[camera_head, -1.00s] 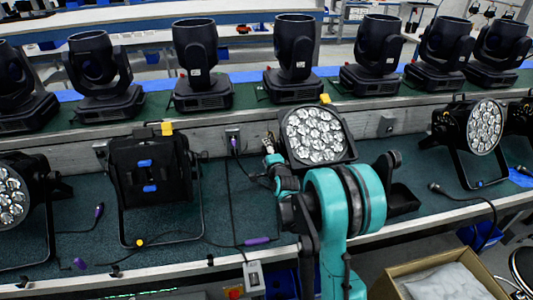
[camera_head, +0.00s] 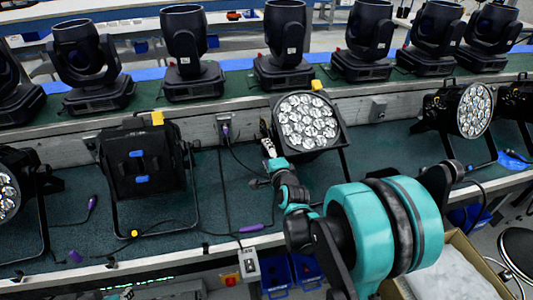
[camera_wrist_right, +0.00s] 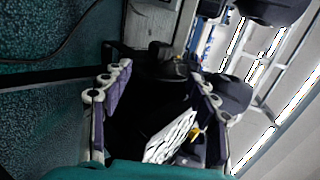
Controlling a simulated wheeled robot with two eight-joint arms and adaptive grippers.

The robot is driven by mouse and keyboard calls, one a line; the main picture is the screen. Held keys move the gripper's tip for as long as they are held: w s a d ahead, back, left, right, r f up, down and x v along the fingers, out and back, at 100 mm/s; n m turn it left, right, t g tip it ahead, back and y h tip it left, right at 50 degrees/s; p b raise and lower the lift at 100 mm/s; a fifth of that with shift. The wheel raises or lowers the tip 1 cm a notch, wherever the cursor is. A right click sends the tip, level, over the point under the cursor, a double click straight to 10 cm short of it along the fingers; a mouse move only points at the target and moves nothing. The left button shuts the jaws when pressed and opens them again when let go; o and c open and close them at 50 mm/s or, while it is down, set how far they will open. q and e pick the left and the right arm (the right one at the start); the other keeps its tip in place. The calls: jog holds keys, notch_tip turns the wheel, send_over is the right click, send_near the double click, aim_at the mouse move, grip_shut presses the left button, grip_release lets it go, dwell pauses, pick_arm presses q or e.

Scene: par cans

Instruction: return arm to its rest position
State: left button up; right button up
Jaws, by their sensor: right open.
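My right gripper (camera_head: 267,146) reaches in from the lower right over the green bench. It is at the left side of the middle par can (camera_head: 307,122), whose round face of bright lenses points toward me. In the right wrist view my fingers (camera_wrist_right: 156,100) are spread apart at left and right. Between them the dark par can body (camera_wrist_right: 155,85) and its lit lens face (camera_wrist_right: 172,138) show. Nothing appears clamped; whether a finger touches the can I cannot tell. My left gripper is not in view.
A black par can (camera_head: 145,170) faces away at left; another (camera_head: 471,112) stands at right. Moving-head lights line the rear shelf. Cables with purple connectors (camera_head: 251,229) lie on the bench (camera_head: 225,195). A cardboard box (camera_head: 455,270) and blue bins (camera_head: 290,271) sit in front, below.

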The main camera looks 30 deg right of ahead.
jog(key=s+a+n+g+y, duration=0.3)
jog(key=s+a+n+g, duration=0.1)
jog(key=s+a+n, duration=0.65)
jog(key=s+a+f+n+g, duration=0.1)
jog(key=s+a+n+g, duration=0.1)
jog(key=s+n, duration=0.3)
jog(key=s+a+f+n+g, duration=0.1)
jog(key=s+a+n, duration=0.2)
jog(key=s, duration=0.6)
jog(key=shift+s+f+n+g, duration=0.25)
jog(key=shift+n+g, duration=0.15)
jog(key=shift+n, duration=0.55)
